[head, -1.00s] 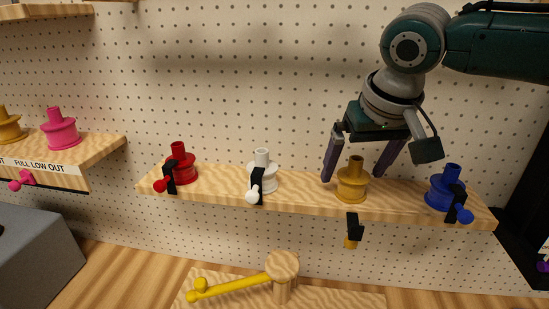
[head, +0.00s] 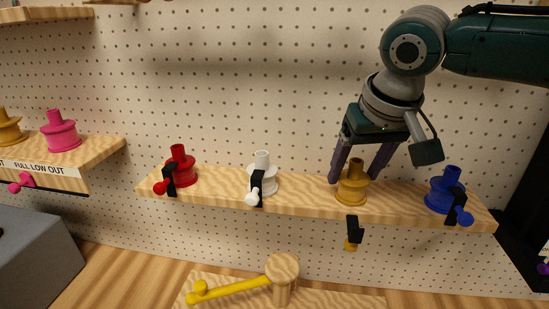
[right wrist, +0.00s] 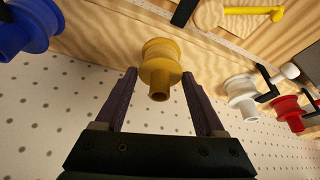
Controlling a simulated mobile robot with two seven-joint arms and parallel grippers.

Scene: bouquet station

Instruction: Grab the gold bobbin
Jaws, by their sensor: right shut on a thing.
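The gold bobbin (head: 351,190) stands upright on the middle shelf, between the white and the blue bobbins. My right gripper (head: 353,179) reaches down over it from above, with one finger on each side, shut on it. In the right wrist view, the gold bobbin (right wrist: 160,72) sits between the two fingertips of the gripper (right wrist: 160,80). It still rests on the shelf. Another gold bobbin (head: 8,130) stands on the left shelf, partly cut off by the picture edge. My left gripper is not in view.
The shelf (head: 310,200) also holds a red bobbin (head: 181,168), a white bobbin (head: 262,176) and a blue bobbin (head: 443,192). Black clips with coloured ends hang at its front edge. A pink bobbin (head: 61,134) stands on the left shelf. Pegboard (head: 250,80) lies behind.

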